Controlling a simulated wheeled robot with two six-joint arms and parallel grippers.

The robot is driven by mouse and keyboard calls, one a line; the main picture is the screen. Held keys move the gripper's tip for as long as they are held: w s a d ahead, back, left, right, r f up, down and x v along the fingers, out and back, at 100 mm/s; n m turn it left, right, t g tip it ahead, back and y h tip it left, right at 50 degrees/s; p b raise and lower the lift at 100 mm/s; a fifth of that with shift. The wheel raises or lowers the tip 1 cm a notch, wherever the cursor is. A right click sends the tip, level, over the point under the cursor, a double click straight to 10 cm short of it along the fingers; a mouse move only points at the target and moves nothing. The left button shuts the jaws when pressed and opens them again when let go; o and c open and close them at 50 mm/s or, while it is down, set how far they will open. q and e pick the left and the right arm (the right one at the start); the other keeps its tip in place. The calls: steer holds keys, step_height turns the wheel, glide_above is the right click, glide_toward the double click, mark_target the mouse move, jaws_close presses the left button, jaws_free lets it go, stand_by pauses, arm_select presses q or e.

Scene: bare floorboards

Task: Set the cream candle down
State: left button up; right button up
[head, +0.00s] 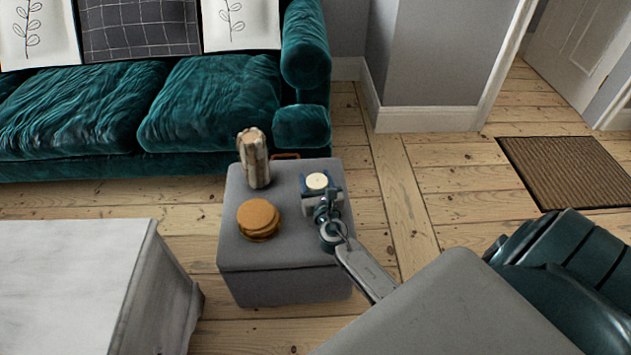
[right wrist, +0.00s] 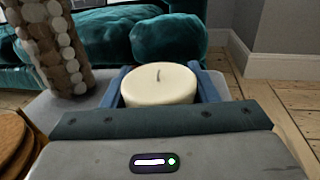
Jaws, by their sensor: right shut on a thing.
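The cream candle (head: 316,181) is a short round candle with a dark wick, at the right side of the grey ottoman (head: 285,268). It also shows in the right wrist view (right wrist: 160,86), upright between the two blue fingers. My right gripper (head: 317,185) is shut on the candle. The candle is over the ottoman's top; its underside is hidden, so I cannot tell whether it touches the surface. My left gripper is not in view.
On the ottoman stand a tall mosaic-like vase (head: 254,160) at the back left and a stack of round tan coasters (head: 258,218) at the front left. A teal sofa (head: 208,105) is behind. A pale table (head: 75,285) is at the left.

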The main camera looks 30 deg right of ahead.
steer(key=shift+f, duration=0.1)
steer(key=o, duration=0.7)
steer(key=shift+f, duration=0.15)
steer(key=shift+c, duration=0.2)
steer(key=o, duration=0.4)
